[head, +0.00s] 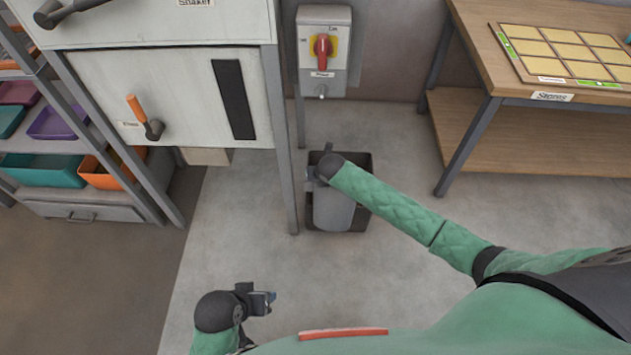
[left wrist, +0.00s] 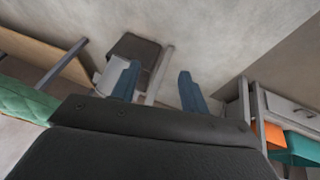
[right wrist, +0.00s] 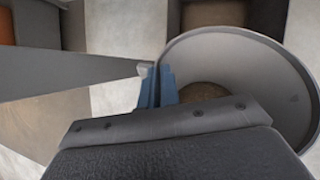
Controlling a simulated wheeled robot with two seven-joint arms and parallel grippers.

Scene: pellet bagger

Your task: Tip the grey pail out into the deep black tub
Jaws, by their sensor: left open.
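The grey pail (head: 334,211) is over the deep black tub (head: 362,163) on the floor beside the machine's leg. My right gripper (head: 316,172) is at the pail's rim. In the right wrist view its fingers (right wrist: 160,85) are close together on the wall of the pail (right wrist: 285,85), with brown material (right wrist: 203,92) visible inside. The left wrist view also shows the tub (left wrist: 135,48) and part of the pail (left wrist: 112,73). I cannot tell whether the pail touches the tub. My left gripper (head: 268,302) is open and empty, well in front of the tub.
The machine's grey leg (head: 284,165) stands just left of the tub. A switch box (head: 324,50) is behind it. A wooden bench (head: 520,130) stands at the right, and a rack with coloured bins (head: 45,170) at the left. The floor in front is clear.

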